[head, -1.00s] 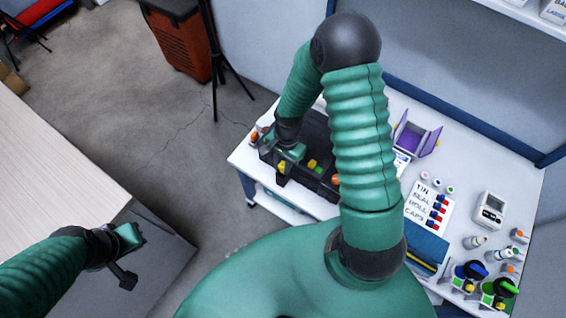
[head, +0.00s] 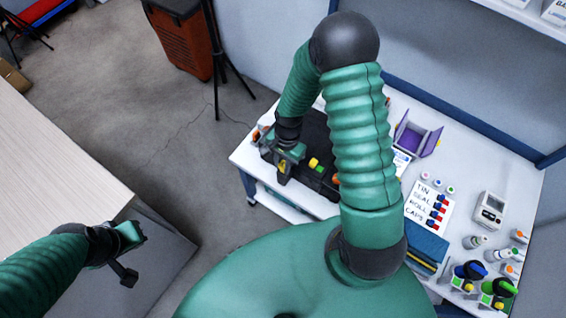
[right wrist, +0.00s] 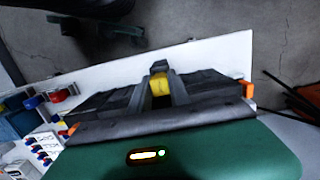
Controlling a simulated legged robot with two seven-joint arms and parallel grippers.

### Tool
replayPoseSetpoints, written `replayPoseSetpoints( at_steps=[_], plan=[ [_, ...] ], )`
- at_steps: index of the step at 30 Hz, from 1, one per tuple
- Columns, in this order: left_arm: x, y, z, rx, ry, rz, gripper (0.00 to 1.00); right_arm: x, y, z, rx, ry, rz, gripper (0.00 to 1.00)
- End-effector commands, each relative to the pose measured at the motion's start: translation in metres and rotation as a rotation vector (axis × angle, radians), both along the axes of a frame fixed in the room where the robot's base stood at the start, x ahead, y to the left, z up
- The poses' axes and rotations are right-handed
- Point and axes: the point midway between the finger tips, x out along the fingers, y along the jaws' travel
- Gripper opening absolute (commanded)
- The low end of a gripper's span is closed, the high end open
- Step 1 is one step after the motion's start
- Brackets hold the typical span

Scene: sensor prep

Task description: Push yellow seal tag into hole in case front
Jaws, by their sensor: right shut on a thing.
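My right gripper (head: 284,172) is at the near-left part of the dark case (head: 318,140) on the white table. It is shut on a yellow tag (head: 282,167), held at the case's front side. The right wrist view shows the yellow tag (right wrist: 161,83) between the dark fingers. The hole in the case front is hidden, so I cannot tell whether the tag touches it. My left gripper (head: 127,262) is away from the table at lower left, with nothing visible in it; its jaw gap is unclear.
Another yellow piece (head: 313,162) shows on the case, with orange parts at its ends. To the right are a purple holder (head: 416,138), a lettered card (head: 428,207), a blue book (head: 425,243), a meter (head: 490,211) and several small bottles. My right arm hides the table's middle.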

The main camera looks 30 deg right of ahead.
Motion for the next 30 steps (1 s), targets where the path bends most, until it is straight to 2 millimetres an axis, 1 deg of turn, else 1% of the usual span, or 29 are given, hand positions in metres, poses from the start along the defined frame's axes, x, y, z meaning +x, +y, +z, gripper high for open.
replayPoseSetpoints(
  at_steps=[30],
  plan=[
    [0.0,0.0,0.0018,0.0,0.0,0.0,0.0,0.0,-0.0002,-0.0073,0.0,0.0,-0.001,0.0]
  ],
)
